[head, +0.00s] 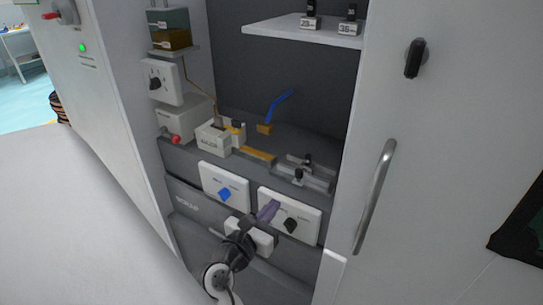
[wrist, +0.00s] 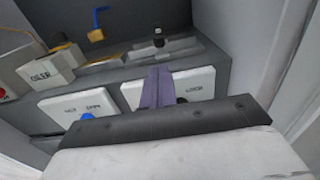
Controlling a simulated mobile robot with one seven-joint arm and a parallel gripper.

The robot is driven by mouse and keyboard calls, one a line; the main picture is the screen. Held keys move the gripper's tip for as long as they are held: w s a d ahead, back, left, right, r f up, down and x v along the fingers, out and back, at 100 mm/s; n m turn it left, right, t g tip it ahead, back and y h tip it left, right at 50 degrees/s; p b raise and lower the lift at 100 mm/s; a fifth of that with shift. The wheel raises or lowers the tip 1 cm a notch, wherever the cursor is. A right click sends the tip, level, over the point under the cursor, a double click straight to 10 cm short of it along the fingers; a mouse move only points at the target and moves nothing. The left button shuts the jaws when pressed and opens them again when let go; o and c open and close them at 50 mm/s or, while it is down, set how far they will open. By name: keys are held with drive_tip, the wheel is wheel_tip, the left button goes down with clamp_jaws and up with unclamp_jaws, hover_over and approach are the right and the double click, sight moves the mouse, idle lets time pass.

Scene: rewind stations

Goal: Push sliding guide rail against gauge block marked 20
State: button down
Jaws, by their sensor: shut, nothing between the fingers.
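My gripper (head: 268,211) has purple fingers, pressed together with nothing between them. It is in front of the right white panel, below the ledge and apart from the rail. In the wrist view the fingers (wrist: 157,88) point toward the ledge. The grey metal rail assembly (head: 316,182) lies on the right of the ledge, with two dark-topped knobs; I cannot tell which part slides. It shows in the wrist view (wrist: 180,49) too. Two gauge blocks with black knobs, the left (head: 309,23) and the right (head: 349,28), stand on the upper shelf. I cannot make out a 20.
The white upper shelf (head: 290,30) overhangs the cabinet. A cream box (head: 213,137) and a blue-handled tool (head: 279,104) are on the ledge's left and middle. White panels with a blue knob (head: 225,194) and a black knob (head: 291,225) face forward. A door handle (head: 375,197) is right.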

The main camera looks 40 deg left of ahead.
sight(297, 177)
drive_tip(key=p+x, duration=0.2)
drive_tip(key=x, duration=0.8)
drive_tip(key=shift+w+a, duration=0.15)
drive_tip(key=shift+w, duration=0.1)
drive_tip(key=shift+r+p+x, duration=0.2)
drive_tip(key=shift+p+x, duration=0.65)
drive_tip(key=shift+x, duration=0.25)
drive_tip(key=shift+w+f, duration=0.1)
drive_tip(key=shift+w, duration=0.15)
drive_tip(key=shift+f, duration=0.1)
drive_tip(key=shift+s, duration=0.2)
